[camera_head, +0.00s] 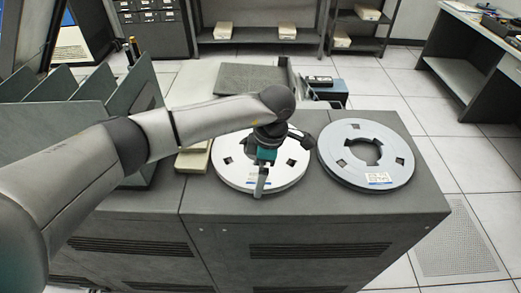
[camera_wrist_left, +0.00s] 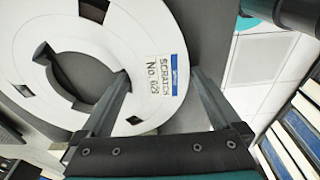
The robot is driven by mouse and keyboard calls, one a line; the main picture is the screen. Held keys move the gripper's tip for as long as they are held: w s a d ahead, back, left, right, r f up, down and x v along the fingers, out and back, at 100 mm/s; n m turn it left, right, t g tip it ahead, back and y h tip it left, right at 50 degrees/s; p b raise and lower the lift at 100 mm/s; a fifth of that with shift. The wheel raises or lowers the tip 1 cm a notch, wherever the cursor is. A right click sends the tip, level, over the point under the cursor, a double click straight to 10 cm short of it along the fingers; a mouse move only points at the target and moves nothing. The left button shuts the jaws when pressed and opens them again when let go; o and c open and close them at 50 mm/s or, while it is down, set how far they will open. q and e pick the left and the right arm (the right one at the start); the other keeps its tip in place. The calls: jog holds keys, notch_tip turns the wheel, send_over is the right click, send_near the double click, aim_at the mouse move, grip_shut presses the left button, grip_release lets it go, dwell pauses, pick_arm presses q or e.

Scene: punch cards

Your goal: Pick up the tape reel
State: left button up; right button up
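Two pale grey tape reels lie flat on the dark grey cabinet top in the head view. My left gripper (camera_head: 262,185) points down over the left reel (camera_head: 230,170), partly hiding it. The right reel (camera_head: 340,137) lies beside it, untouched. In the left wrist view a reel (camera_wrist_left: 40,115) has a label (camera_wrist_left: 160,78) reading "SCRATCH No. 028". The fingers of my left gripper (camera_wrist_left: 160,75) are apart, one toward the central hole and one toward the outer edge, with the labelled band between them. Whether they touch it cannot be told. My right gripper does not show.
The cabinet top (camera_head: 310,203) has bare room in front of the reels. A dark upright rack (camera_head: 140,95) stands at the left, with a beige stack (camera_head: 193,160) beside the left reel. A dark box (camera_head: 322,90) is behind. Tiled floor lies to the right.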

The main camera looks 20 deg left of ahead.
pick_arm(q)
jog(key=shift+r, duration=0.1)
jog(key=c, duration=1.5)
jog(key=shift+w, duration=0.1)
